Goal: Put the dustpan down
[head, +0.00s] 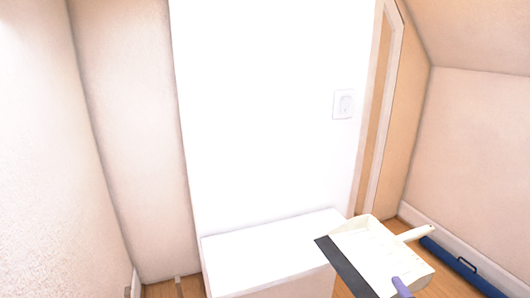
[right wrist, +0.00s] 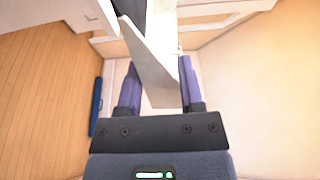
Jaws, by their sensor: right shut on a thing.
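The dustpan (head: 380,256) is cream white with a dark lip and a short handle pointing right. In the head view it is at the lower right, overlapping the right end of a low white cabinet (head: 262,252). My right gripper (head: 402,287) shows only as a purple fingertip at the dustpan's near edge. In the right wrist view the dustpan (right wrist: 150,75) runs between the two purple fingers of my right gripper (right wrist: 158,80), which is shut on it. I cannot tell whether the dustpan touches the cabinet. My left gripper is not in view.
A blue, long object (head: 462,267) lies on the wooden floor along the right wall; it also shows in the right wrist view (right wrist: 97,107). A white wall panel with a socket (head: 343,104) stands behind the cabinet.

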